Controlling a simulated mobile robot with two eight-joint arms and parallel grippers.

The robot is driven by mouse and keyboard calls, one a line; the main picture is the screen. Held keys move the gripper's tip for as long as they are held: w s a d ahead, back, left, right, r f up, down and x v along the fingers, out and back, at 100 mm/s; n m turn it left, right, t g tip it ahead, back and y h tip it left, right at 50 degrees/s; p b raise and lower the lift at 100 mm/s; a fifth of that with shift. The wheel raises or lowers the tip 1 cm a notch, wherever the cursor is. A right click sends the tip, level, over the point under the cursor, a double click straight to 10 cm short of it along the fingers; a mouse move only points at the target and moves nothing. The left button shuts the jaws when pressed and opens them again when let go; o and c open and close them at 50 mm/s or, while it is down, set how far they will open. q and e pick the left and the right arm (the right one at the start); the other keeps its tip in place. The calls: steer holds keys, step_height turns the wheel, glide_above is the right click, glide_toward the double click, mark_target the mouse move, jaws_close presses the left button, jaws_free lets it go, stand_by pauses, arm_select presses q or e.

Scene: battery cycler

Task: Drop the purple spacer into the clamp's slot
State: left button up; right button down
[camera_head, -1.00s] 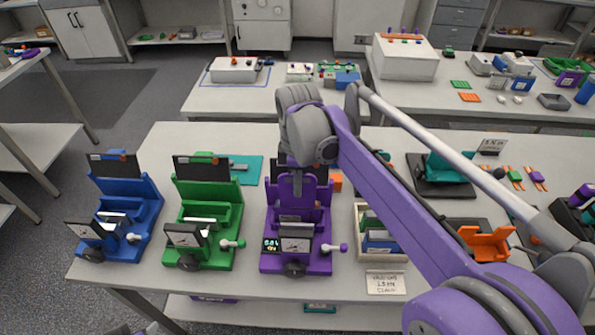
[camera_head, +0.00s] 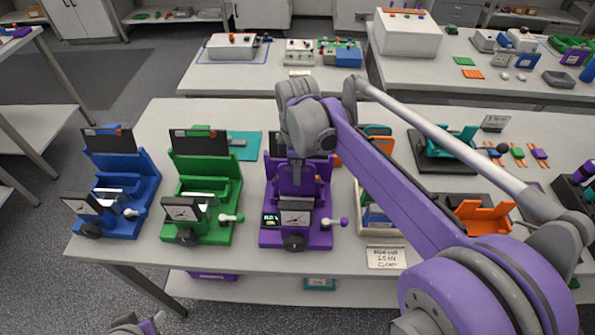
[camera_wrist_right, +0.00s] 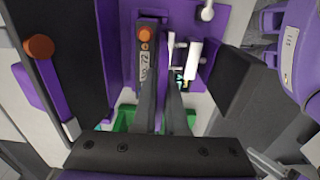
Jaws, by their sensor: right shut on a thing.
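The purple clamp (camera_head: 319,232) stands on the near table, third from the left, with a dial and display on its front. My right gripper (camera_head: 297,176) is over its upper middle, pointing down. In the right wrist view, the two dark fingers (camera_wrist_right: 162,100) are shut on the thin purple spacer (camera_wrist_right: 162,72), seen edge-on between them. The purple clamp body also shows in the wrist view (camera_wrist_right: 117,40), behind the fingers. The slot and the spacer's lower edge are hard to make out, so I cannot tell whether the spacer is inside it.
A green clamp (camera_head: 222,232) and a blue clamp (camera_head: 142,170) stand to the left. A bin with blue parts (camera_head: 375,228) is just right of the purple clamp, under my right forearm. An orange fixture (camera_head: 482,218) lies further right. A label card (camera_head: 386,257) is at the table's front edge.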

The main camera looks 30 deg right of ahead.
arm_select(q)
steer(key=shift+f, duration=0.1)
arm_select(e)
steer(key=shift+f, duration=0.1)
stand_by(0.5)
steer(key=shift+s+f+b, duration=0.1)
steer(key=shift+f+b, duration=0.4)
steer(key=shift+f, duration=0.35)
arm_select(q)
steer(key=shift+s+a+f, duration=0.15)
steer(key=shift+s+f, duration=0.4)
steer(key=shift+f, duration=0.1)
arm_select(e)
steer(key=c, duration=0.9)
jaws_free()
steer(key=shift+s, duration=0.15)
arm_select(q)
steer(key=shift+w+r+p, duration=0.35)
steer(key=shift+w+r, duration=0.1)
steer(key=shift+r, duration=0.05)
arm_select(e)
step_height(320, 180, up, 11)
steer(key=shift+a+r, duration=0.1)
